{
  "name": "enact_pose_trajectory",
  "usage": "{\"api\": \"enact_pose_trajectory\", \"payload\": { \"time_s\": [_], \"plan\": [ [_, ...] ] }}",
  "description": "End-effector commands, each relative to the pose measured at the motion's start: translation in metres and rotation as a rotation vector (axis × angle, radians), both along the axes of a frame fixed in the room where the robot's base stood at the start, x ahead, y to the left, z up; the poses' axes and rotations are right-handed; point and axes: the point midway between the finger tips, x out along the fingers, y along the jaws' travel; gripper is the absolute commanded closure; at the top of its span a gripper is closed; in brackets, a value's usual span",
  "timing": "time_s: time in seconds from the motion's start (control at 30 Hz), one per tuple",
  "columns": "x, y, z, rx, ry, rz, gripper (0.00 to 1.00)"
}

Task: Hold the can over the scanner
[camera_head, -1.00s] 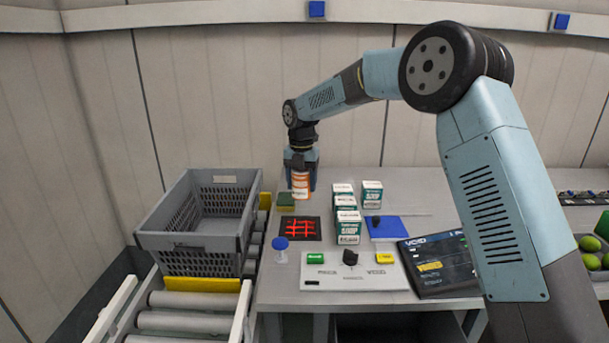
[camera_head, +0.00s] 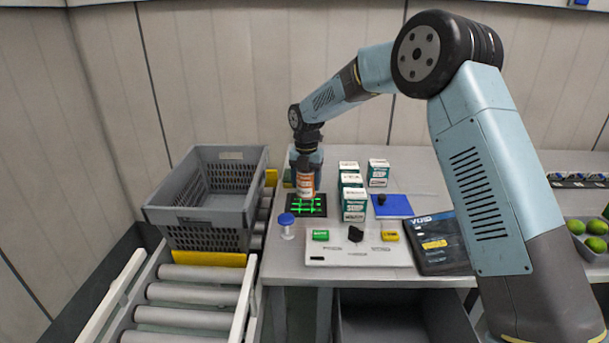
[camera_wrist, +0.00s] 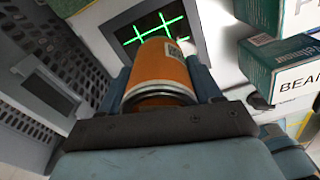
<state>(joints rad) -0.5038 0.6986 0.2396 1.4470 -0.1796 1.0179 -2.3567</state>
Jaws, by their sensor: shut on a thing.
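An orange and white can (camera_head: 306,184) is held upright in my gripper (camera_head: 306,172), which is shut on it. In the wrist view the can (camera_wrist: 162,72) sits between the two fingers of my gripper (camera_wrist: 165,85), with part of a printed code showing on its side. The scanner (camera_head: 318,210) is a dark square on the table with glowing green lines. The can is over the back part of the scanner; the exact gap beneath it cannot be told. The scanner (camera_wrist: 187,20) also shows beyond the can in the wrist view.
Several white and green boxes (camera_head: 354,205) stand just right of the scanner. A grey crate (camera_head: 200,236) is on the rollers at left. A blue-capped jar (camera_head: 287,226) and a white panel (camera_head: 345,257) are in front; a blue mat (camera_head: 398,207) is at right.

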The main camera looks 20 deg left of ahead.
Motion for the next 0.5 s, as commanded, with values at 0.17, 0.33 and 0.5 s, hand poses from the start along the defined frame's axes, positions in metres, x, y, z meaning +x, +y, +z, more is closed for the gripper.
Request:
{"api": "enact_pose_trajectory", "payload": {
  "time_s": [0.17, 0.33, 0.5],
  "plan": [
    [0.0003, -0.0002, -0.0044, 0.001, -0.001, 0.0, 0.8],
    [0.0004, -0.0003, -0.0048, 0.001, -0.001, -0.001, 0.8],
    [0.0004, -0.0004, -0.0045, 0.001, -0.001, -0.001, 0.8]
  ]
}}
